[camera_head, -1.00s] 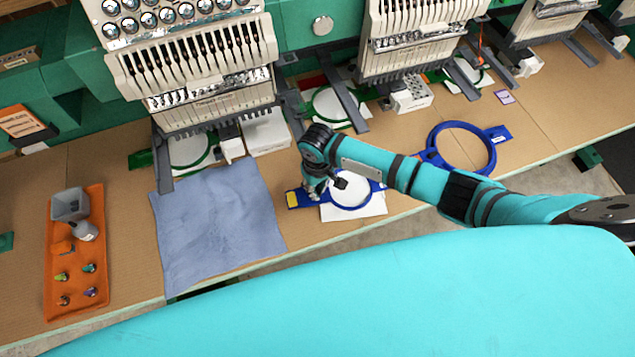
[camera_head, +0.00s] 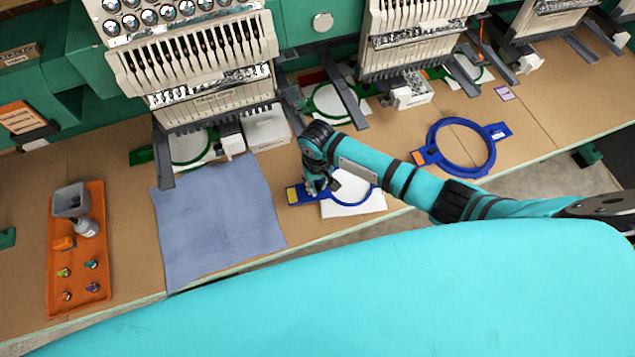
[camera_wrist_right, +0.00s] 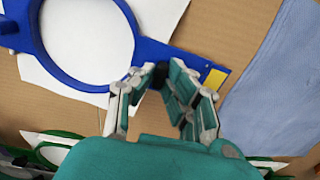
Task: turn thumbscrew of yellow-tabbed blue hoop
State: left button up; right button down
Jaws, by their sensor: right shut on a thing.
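The blue hoop with the yellow tab (camera_head: 292,195) lies on the table over white fabric (camera_head: 362,205), right of the blue-grey cloth. It also shows in the right wrist view (camera_wrist_right: 62,78), with its yellow tab (camera_wrist_right: 215,78) at the hoop's right end. My right gripper (camera_head: 316,190) is over the tab side of the hoop, between the ring and the yellow tab. In the right wrist view the fingers (camera_wrist_right: 160,75) are closed in at the hoop's edge. My left gripper is not in view.
A second blue hoop (camera_head: 432,160) with an orange tab lies farther right. A blue-grey cloth (camera_head: 215,225) lies to the left, and an orange tray (camera_head: 62,290) with small items is at the far left. Embroidery machines (camera_head: 200,75) with green hoops stand along the back.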

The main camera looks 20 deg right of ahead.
aim_at(317, 186)
dwell(0.8)
jog(key=c, duration=1.4)
grip_release()
jog(key=shift+o, duration=0.2)
notch_tip(317, 186, up, 12)
